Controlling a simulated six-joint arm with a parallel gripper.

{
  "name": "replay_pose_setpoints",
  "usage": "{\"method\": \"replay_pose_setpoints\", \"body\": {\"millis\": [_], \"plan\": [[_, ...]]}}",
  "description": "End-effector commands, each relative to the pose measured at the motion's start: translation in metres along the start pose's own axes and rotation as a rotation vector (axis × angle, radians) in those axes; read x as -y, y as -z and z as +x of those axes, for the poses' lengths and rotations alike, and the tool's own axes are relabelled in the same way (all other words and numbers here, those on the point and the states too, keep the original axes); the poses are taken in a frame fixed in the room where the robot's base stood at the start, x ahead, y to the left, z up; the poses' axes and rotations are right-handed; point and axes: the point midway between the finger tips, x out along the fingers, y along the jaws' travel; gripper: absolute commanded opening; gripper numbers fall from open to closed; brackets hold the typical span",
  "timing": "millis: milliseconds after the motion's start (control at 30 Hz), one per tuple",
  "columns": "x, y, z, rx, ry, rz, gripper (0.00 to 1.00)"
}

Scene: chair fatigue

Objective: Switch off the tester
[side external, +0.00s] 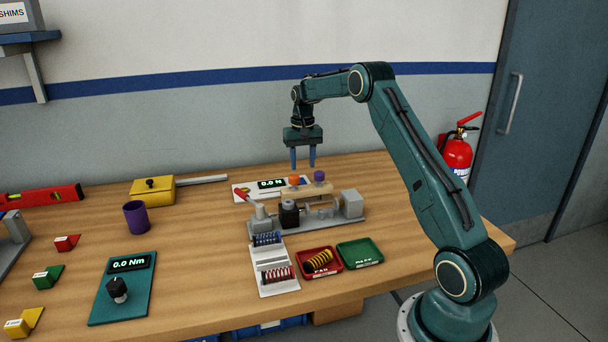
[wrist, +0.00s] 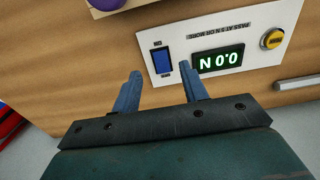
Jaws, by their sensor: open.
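Small lettering sits at the switch's end; which side is pressed I cannot tell. In the side view the panel (side external: 241,187) lies at the back of the bench, partly behind a wooden rack. My gripper (side external: 302,166) is open and empty, pointing down above the panel and rack area. In the wrist view its fingertips (wrist: 160,71) appear either side of the switch; contact is not visible.
The wooden rack (side external: 309,190) holds an orange knob (side external: 294,180) and a purple knob (side external: 319,175) close below my gripper. Red (side external: 333,268) and green (side external: 371,258) trays lie nearer the front.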

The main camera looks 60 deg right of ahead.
Motion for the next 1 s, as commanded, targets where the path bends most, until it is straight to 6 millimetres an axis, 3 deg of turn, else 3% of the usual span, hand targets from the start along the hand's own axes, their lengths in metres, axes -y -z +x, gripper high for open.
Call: {"method": "replay_pose_setpoints", "body": {"millis": [200, 400, 833, 1000], "plan": [[0.0, -0.001, 0.033, 0.002, 0.0, 0.0, 0.44], [0.0, 0.0, 0.051, 0.001, 0.0, 0.0, 0.44], [0.0, 0.0, 0.057, 0.0, 0.0, 0.0, 0.44], [0.0, 0.0, 0.057, 0.0, 0.0, 0.0, 0.1]]}}
